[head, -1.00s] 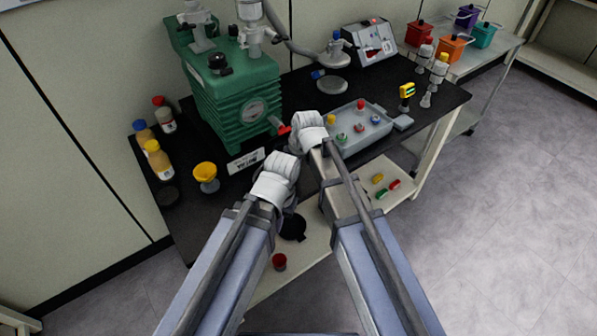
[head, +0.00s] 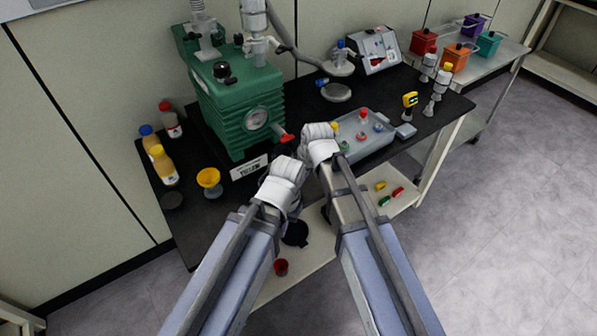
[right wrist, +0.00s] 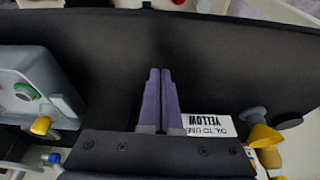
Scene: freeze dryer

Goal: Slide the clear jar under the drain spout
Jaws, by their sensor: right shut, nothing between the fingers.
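I cannot make out the clear jar in either view; my arms cover part of the bench front. A red-handled spout (head: 286,138) juts from the lower front of the green pump (head: 246,112). My right gripper (head: 318,135) is close in front and to the right of it in the head view, its fingers hidden by the wrist. In the right wrist view its purple fingers (right wrist: 161,98) are shut and empty over the black bench. My left gripper (head: 286,172) is lower and to the left, near the bench front, its fingers hidden.
A white sign (head: 248,168) reading YELLOW stands before the pump, with a yellow funnel (head: 209,180) to its left. Bottles (head: 163,163) stand at the left end. A grey tray (head: 375,145) of small parts lies to the right. A lower shelf (head: 310,262) holds loose items.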

